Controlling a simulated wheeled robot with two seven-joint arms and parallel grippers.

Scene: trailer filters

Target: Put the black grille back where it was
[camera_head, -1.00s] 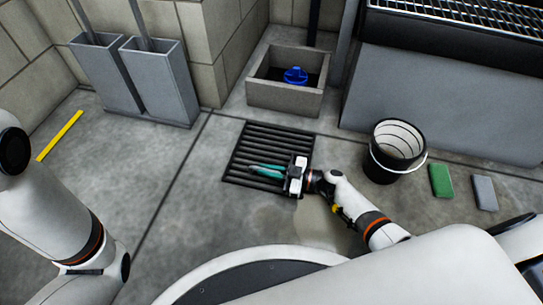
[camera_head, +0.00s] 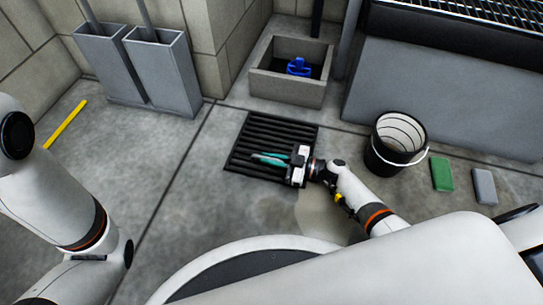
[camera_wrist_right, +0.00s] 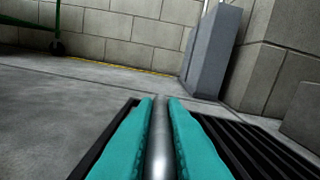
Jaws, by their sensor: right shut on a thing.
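The black grille (camera_head: 262,128) is a slatted dark panel lying about level at the floor, in the middle of the head view. I cannot tell whether it sits flush in an opening. My right gripper (camera_head: 270,158) is over the grille's near right part, its teal fingers pointing left. In the right wrist view its fingers (camera_wrist_right: 158,130) are closed around a round grey metal bar (camera_wrist_right: 159,140), which looks like a grip on the grille; black slats (camera_wrist_right: 250,145) show on both sides. My left arm is at the left, its gripper out of view.
A concrete basin (camera_head: 286,92) with a blue fitting (camera_head: 298,67) stands behind the grille. A black bucket (camera_head: 375,160) is to the right, with green (camera_head: 442,174) and grey (camera_head: 484,186) blocks. Grey bins (camera_head: 165,75) and a yellow strip (camera_head: 65,124) are left. Floor left of the grille is clear.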

